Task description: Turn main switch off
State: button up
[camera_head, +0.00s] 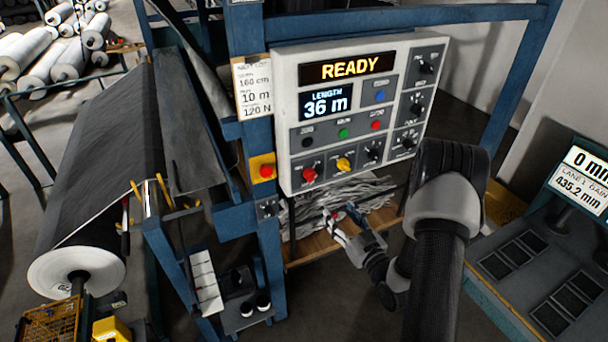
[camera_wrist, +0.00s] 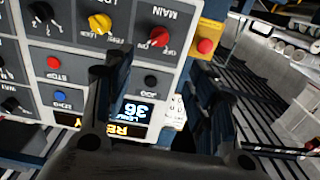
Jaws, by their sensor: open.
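The main switch is a red knob (camera_head: 309,174) at the lower left of the white control panel (camera_head: 287,110). In the wrist view, which is upside down, the red knob (camera_wrist: 159,36) sits by the printed word MAIN, with small position labels beside it. I cannot tell clearly which label it points at. My gripper (camera_head: 340,214) is open and empty, below the panel in the head view. In the wrist view my gripper (camera_wrist: 160,68) has its two dark fingers spread, with the red knob between and beyond them, apart from both. The panel display (camera_head: 348,68) reads READY.
A yellow knob (camera_head: 343,164) is beside the red one. A red button on a yellow plate (camera_head: 267,171) is left of the panel. Blue frame posts (camera_head: 250,45) border the panel. A dark roll (camera_head: 105,150) lies at left. Grey strips (camera_head: 345,195) lie below the panel.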

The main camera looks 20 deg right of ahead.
aim_at(313, 180)
jog(key=w, duration=1.1)
jog(key=w+p, duration=0.1)
jog(key=w, duration=0.5)
jog(key=shift+a, duration=0.3)
jog(key=shift+c, duration=0.2)
jog(key=c, duration=1)
jog(key=shift+c, duration=0.2)
